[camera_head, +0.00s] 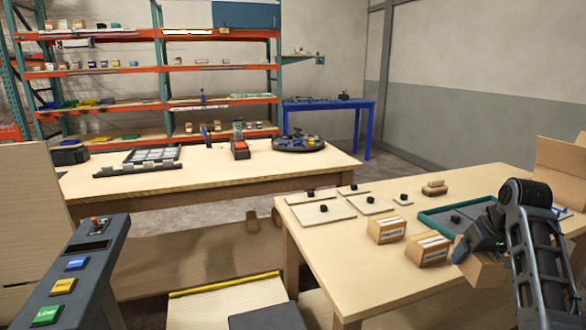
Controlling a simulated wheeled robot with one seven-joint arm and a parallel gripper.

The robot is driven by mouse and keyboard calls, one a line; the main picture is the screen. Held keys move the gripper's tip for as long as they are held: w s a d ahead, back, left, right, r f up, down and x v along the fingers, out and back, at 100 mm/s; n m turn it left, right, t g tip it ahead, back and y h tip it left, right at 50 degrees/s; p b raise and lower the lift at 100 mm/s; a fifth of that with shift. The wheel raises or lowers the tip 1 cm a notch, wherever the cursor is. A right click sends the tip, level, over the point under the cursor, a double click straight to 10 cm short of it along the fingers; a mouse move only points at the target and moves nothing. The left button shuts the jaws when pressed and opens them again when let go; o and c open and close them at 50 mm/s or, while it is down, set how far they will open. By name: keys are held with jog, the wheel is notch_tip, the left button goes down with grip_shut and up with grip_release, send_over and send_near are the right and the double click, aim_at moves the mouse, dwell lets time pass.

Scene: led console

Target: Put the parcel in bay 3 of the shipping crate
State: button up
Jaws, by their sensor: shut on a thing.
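My gripper (466,248) is at the right, low over the near part of the right-hand table, and is shut on a brown cardboard box, the parcel (486,273). My gripper and arm cover part of it. I cannot tell whether it touches the tabletop. Two similar brown boxes with white labels, one box (386,228) and another box (428,250), stand to its left on the table. No shipping crate with numbered bays can be made out for certain. Pale board walls with a yellow-topped edge (225,284) show low in the middle, and bay numbers are not readable.
The right-hand table (345,285) also holds flat plates with black knobs, a green-rimmed tray (428,222) and small wooden blocks (434,188). A console (70,270) with coloured buttons stands at left. A second table (230,180) and shelves (165,68) stand behind.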

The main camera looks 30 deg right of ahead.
jog(key=w+a+f+n, duration=0.2)
jog(key=a+f, duration=0.4)
jog(key=a, duration=0.9)
jog(key=w+a+f+n+y, duration=0.1)
jog(key=a+f, duration=0.6)
jog(key=a, duration=0.9)
jog(key=w+a+f+n+t+y, duration=0.1)
jog(key=w+a+f+n, duration=0.2)
jog(key=a, duration=1.2)
notch_tip(320, 180, down, 3)
jog(key=shift+w+a+f+n, duration=0.15)
jog(key=shift+w+a+n, duration=0.1)
jog(key=shift+w+n, duration=0.1)
jog(key=shift+f, duration=0.1)
